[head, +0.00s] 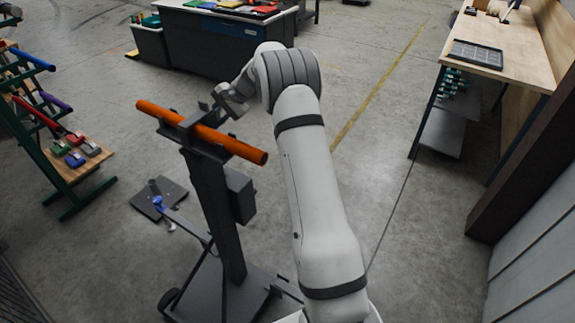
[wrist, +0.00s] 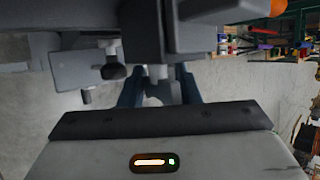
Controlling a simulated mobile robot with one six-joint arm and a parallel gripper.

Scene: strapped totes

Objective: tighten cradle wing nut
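An orange tube (head: 230,144) lies across a dark cradle (head: 190,129) on top of a dark upright stand (head: 212,205) in the head view. My gripper (head: 217,106) is beside the cradle, at the tube's far side. In the wrist view, its two dark blue fingers (wrist: 160,88) stand on either side of a small grey part (wrist: 158,74) under the cradle's underside (wrist: 148,30). That part may be the wing nut, but its wings cannot be made out. Whether the fingers press on it cannot be told. The tube's orange end (wrist: 278,7) shows at upper right.
A dark box (head: 240,195) is fixed to the stand's side, and a blue-knobbed arm (head: 180,220) sticks out low on its left. A rack with coloured tubes (head: 45,120) is at left. A workbench (head: 490,55) stands at right.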

